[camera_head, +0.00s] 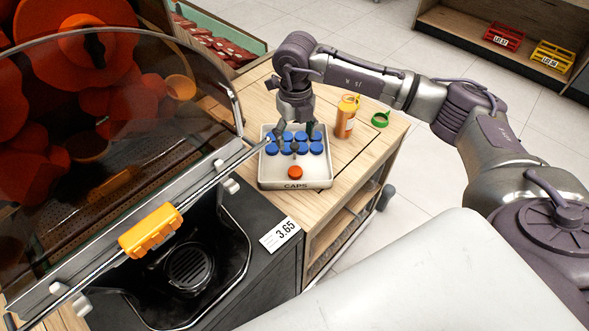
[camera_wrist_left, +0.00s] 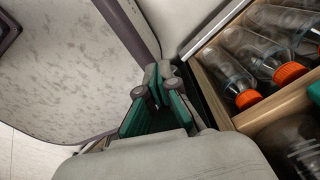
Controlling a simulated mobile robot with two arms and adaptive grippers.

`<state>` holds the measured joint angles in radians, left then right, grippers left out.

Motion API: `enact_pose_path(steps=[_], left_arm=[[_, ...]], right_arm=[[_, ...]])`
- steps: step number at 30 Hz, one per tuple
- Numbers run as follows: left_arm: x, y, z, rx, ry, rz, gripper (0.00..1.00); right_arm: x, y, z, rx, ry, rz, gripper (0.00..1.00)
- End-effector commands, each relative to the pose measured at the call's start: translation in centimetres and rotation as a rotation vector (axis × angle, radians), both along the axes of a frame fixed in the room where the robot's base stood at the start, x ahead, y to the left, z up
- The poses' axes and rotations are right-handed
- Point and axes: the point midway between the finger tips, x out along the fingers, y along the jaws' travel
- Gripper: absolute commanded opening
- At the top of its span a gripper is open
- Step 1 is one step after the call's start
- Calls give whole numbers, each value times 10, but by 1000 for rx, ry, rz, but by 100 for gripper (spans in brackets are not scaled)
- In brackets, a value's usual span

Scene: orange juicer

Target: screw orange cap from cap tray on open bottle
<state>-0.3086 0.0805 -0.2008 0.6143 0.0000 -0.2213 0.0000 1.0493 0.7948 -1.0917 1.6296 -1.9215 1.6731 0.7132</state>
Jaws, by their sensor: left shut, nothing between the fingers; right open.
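The white cap tray (camera_head: 265,181), marked CAPS, stands on the wooden counter. It holds rows of blue caps (camera_head: 316,148) and one orange cap (camera_head: 295,172) near its front edge. My left gripper (camera_wrist_left: 152,88) shows only in the left wrist view, shut and empty.
A green item (camera_head: 380,119) lies right of the bottle. The juicer, with a clear cover and orange handle (camera_head: 150,230), stands left of the tray. In the left wrist view, clear bottles with orange caps (camera_wrist_left: 289,73) lie in a wooden compartment beside my left gripper.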

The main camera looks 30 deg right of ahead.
Motion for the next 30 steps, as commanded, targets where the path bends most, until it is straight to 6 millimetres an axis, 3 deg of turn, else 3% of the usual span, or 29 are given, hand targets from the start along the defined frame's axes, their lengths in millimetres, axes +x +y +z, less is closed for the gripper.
enact_pose_path(steps=[5, 15, 30], left_arm=[[-4, 0, 2, 0, 6, 0, 0], [19, -3, 9, -4, -29, 0, 0], [10, -2, 11, -2, -15, 1, 0]], right_arm=[[-1, 0, -22, 0, 5, -2, 71], [0, 0, -80, 0, 2, -2, 71], [0, -1, -93, 1, 2, -1, 71]])
